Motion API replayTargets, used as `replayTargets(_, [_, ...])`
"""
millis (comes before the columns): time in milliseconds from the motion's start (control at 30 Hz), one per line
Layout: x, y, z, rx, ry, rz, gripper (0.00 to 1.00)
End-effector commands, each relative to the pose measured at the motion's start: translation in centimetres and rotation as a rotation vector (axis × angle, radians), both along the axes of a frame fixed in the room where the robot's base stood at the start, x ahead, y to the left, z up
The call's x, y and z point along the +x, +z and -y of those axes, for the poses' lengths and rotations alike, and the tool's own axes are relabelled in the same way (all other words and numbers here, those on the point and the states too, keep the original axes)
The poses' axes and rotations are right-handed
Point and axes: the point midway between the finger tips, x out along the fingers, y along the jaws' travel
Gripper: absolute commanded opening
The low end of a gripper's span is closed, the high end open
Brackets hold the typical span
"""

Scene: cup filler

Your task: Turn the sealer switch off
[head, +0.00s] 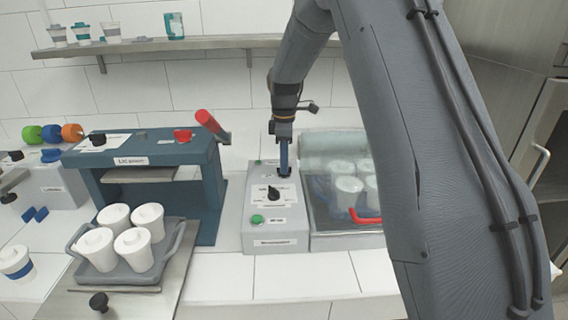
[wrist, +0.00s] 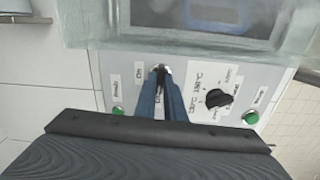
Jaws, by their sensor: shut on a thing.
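The grey control box (head: 262,233) stands on the white counter, left of a clear-covered box. My gripper (head: 284,170) points down at the far end of its top panel. In the wrist view, the two blue fingers of my gripper (wrist: 161,76) are close together on a small metal switch lever (wrist: 160,67). The fingers hide most of the lever, so its exact tilt cannot be told. An "ON" label (wrist: 138,74) is beside it; another label is partly hidden. A black knob (wrist: 218,98) sits on the same panel.
Green buttons (wrist: 250,118) sit on the panel. The clear-covered box (head: 345,225) holds several white cups and has a red handle (head: 366,217). A blue press (head: 140,150) and a tray (head: 117,278) of white cups stand left. A shelf (head: 150,46) runs above.

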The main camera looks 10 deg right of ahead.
Motion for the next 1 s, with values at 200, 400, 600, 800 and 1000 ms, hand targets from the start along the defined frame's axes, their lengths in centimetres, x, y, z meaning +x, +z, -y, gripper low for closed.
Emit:
replayTargets(200, [0.16,0.21,-0.10,0.002,0.064,0.006,0.00])
replayTargets(400, [0.16,0.23,-0.11,0.002,0.085,0.006,0.00])
replayTargets(600, [0.17,0.24,-0.12,0.001,0.087,0.005,0.00])
replayTargets(800, [0.17,0.24,-0.12,0.001,0.086,0.005,0.20])
replayTargets(1000, [0.09,0.13,0.01,0.000,0.084,0.003,0.28])
